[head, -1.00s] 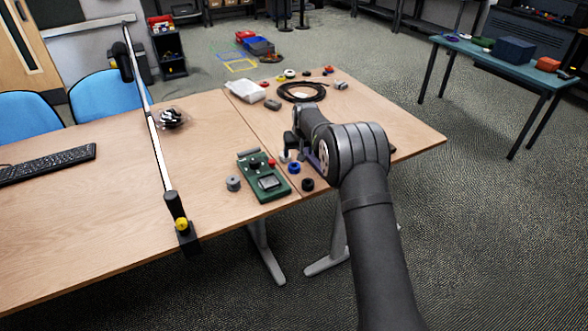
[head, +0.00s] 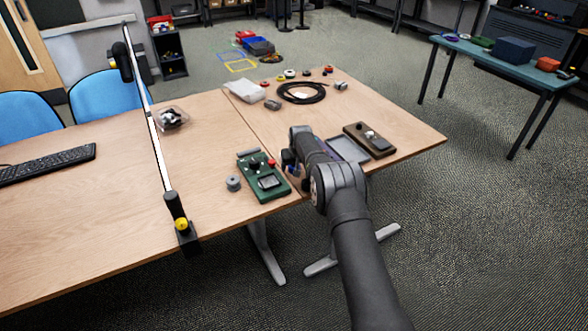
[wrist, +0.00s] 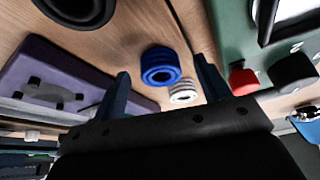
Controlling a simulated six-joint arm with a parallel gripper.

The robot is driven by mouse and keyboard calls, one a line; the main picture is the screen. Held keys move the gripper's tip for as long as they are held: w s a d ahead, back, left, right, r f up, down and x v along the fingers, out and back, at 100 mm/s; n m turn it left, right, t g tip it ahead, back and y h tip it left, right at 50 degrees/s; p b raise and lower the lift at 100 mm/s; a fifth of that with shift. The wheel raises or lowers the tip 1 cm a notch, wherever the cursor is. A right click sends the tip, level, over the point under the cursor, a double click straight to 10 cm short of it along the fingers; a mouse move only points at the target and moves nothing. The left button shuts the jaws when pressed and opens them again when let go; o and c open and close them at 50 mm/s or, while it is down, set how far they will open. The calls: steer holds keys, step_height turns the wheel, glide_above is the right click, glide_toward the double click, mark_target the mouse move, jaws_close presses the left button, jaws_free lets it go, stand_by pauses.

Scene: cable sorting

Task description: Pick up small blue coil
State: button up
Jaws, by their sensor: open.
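The small blue coil (wrist: 160,66) lies on the wooden table. In the wrist view it appears between my gripper's two fingers (wrist: 161,68), beyond their tips, with no finger visibly closed on it. My gripper is open and empty. A white coil (wrist: 184,92) sits right beside the blue one, close to the right finger. In the head view my gripper (head: 290,162) is low over the table, just right of the green device (head: 264,180). My arm hides most of the coil area there.
A black coil (wrist: 75,12) and a purple block (wrist: 65,82) lie to the left in the wrist view. A red knob (wrist: 243,80) is on the right. A grey spool (head: 233,183), brown device (head: 370,139) and black cable loop (head: 302,93) are also on the table.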

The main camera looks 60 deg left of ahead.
steer(key=shift+a+f, duration=0.2)
steer(key=shift+f, duration=0.35)
steer(key=c, duration=1.1)
steer(key=shift+r, duration=0.15)
